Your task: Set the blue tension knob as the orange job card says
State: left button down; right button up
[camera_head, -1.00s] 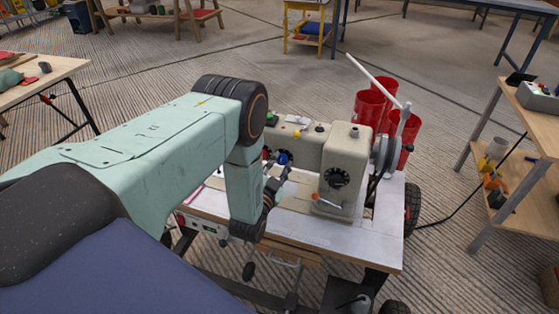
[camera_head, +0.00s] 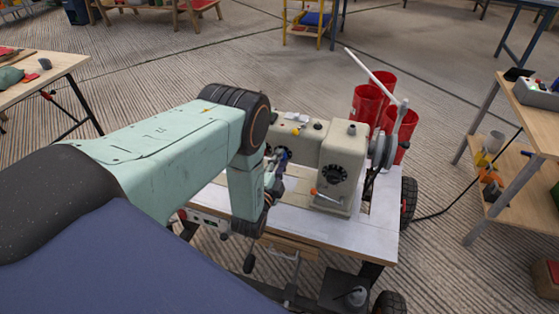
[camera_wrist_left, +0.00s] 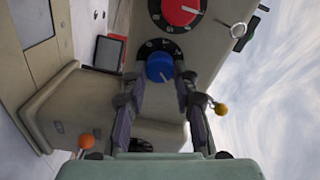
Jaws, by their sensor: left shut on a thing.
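The sewing machine (camera_head: 342,150) stands on a wheeled white table. In the left wrist view the blue knob (camera_wrist_left: 160,67) sits on a black dial plate with pale numbers, below a red knob (camera_wrist_left: 181,9). The blue knob's pale pointer line points down and slightly right in that view. My left gripper (camera_wrist_left: 160,80) is shut on the blue knob, one finger on each side. In the head view my left gripper (camera_head: 279,166) is at the machine's front, the knob mostly hidden by it. I see no orange job card. My right gripper is out of view.
Red bins (camera_head: 372,103) stand behind the machine. An orange-tipped lever (camera_head: 314,191) sticks out of its front. A wooden shelf (camera_head: 508,200) stands at right and another table (camera_head: 38,72) at left. The table's front right top is clear.

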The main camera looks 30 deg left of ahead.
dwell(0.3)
pick_arm(q)
jog(key=c, duration=1)
grip_release()
jog(key=v, duration=1.2)
jog(key=shift+s, duration=0.1)
